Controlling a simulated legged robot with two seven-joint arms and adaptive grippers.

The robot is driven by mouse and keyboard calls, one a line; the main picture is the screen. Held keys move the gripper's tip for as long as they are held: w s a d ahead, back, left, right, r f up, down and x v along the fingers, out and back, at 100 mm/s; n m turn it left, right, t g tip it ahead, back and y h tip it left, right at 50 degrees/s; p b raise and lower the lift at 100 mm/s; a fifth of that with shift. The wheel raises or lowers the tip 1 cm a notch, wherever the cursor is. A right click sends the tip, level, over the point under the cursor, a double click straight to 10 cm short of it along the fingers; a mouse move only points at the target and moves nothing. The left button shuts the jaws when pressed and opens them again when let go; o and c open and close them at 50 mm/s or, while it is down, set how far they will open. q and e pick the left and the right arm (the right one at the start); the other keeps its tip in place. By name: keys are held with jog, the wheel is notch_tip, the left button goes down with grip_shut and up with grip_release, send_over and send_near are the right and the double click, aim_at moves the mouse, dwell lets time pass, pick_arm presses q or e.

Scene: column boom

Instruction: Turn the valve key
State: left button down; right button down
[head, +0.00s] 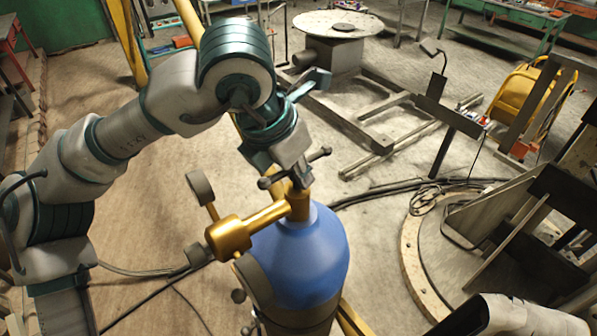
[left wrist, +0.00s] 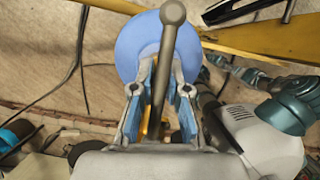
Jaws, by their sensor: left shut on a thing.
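The valve key is a dark bar (head: 318,156) with ball ends, on top of the brass valve (head: 299,205) of a blue gas cylinder (head: 305,262). My left gripper (head: 300,178) points down at the valve from above and is shut on the key. In the left wrist view the key's bar (left wrist: 167,50) runs lengthwise between the two fingers of my left gripper (left wrist: 161,80), its ball end past the fingertips. The blue cylinder top (left wrist: 130,48) shows behind it. The key's lower part is hidden.
A brass regulator (head: 235,236) with a round gauge (head: 200,187) juts left from the valve. Black cables (head: 385,190) lie on the floor. Floor to the left is mostly open.

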dwell(0.4)
pick_arm(q)
jog(key=c, duration=1.2)
grip_release()
jog(key=shift+o, duration=0.2)
jog(key=v, duration=1.2)
jog(key=shift+d, duration=0.1)
jog(key=shift+w, duration=0.1)
